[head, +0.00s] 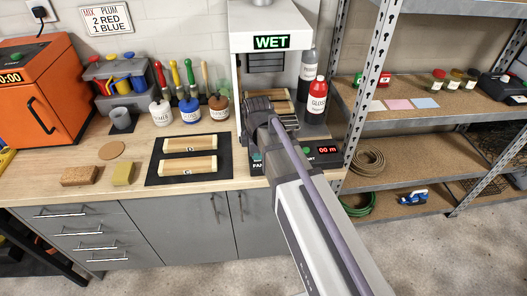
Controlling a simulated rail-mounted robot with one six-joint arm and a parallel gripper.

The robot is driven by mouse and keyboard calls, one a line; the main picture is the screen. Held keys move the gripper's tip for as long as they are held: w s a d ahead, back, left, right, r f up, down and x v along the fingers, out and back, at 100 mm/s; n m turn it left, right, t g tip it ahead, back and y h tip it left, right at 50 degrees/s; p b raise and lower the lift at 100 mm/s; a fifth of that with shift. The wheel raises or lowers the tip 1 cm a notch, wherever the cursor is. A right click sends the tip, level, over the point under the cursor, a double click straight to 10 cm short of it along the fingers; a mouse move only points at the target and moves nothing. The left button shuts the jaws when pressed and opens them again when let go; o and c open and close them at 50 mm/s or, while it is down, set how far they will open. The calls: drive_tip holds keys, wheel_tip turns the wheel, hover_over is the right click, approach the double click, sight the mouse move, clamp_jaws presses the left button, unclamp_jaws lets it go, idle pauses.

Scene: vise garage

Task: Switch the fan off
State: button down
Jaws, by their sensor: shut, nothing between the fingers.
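The drying booth (270,20) is a white cabinet with a lit green "WET" sign (271,42) and a dark slatted vent (265,62) in its back wall. A black control panel (325,158) runs along its front foot. The panel has a "FAN" label (258,166) at its left end, a green button and a red display (328,150). My arm covers the middle of the panel, and I cannot make out the fan switch. My gripper (257,112) is shut and empty at the booth's opening, above the panel's left part. Its fingertips are mostly hidden.
Wooden pieces (283,105) sit inside the booth behind my gripper. A red gloss bottle (315,97) and a grey bottle (307,68) stand right of it. A black mat (222,165) with two wooden pieces lies left. Metal shelving (365,85) rises close on the right.

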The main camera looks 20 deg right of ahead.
drive_tip(key=shift+w+d, duration=0.1)
drive_tip(key=shift+w+d+r+p, duration=0.1)
drive_tip(key=shift+w+r+p, duration=0.2)
drive_tip(key=shift+w, duration=0.4)
wheel_tip(320, 180, up, 14)
drive_tip(key=s+p, duration=0.2)
drive_tip(key=p, duration=1.2)
drive_tip(key=shift+f, duration=0.15)
